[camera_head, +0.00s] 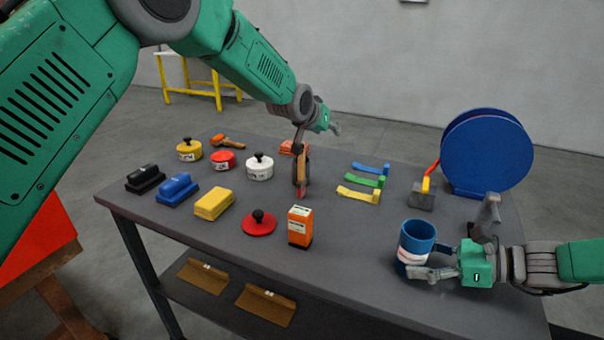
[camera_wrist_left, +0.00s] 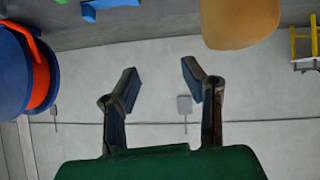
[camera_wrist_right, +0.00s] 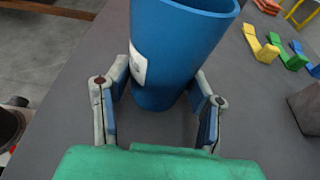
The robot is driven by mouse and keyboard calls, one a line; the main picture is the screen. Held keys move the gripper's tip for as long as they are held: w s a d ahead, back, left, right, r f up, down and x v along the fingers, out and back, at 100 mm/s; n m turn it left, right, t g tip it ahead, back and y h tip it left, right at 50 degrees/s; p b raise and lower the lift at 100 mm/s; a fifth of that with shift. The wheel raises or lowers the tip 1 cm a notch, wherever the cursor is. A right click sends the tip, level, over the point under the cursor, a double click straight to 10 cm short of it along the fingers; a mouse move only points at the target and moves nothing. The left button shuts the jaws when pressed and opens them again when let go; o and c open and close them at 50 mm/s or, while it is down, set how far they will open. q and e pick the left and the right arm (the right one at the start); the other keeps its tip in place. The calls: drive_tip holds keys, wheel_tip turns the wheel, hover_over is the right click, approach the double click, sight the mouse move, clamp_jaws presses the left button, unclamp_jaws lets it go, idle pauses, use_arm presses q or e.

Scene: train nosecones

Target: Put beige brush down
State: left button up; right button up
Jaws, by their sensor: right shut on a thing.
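A beige-brown piece (camera_head: 305,163), probably the beige brush, stands upright near the middle of the table, with a red part at its lower end. My left gripper (camera_head: 318,134) is just above it. The left wrist view shows the left fingers (camera_wrist_left: 160,75) apart with nothing between them. My right gripper (camera_head: 445,252) is shut on a blue cup (camera_head: 417,238) at the right front; the cup also shows in the right wrist view (camera_wrist_right: 175,50).
An orange box (camera_head: 300,227) and a red knobbed disc (camera_head: 258,223) are in front of the beige piece. A white knobbed pot (camera_head: 260,167) is left of it; green (camera_head: 365,181) and yellow (camera_head: 358,195) pieces are right. A blue reel (camera_head: 487,150) stands back right.

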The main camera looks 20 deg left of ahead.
use_arm(q)
drive_tip(key=s+a+f+t+y, duration=0.15)
drive_tip(key=s+t, duration=0.55)
drive_tip(key=s, duration=1.2)
hover_over(301, 170)
drive_tip(key=w, duration=0.1)
drive_tip(key=shift+a+f, duration=0.2)
drive_tip(key=shift+f, duration=0.1)
clamp_jaws()
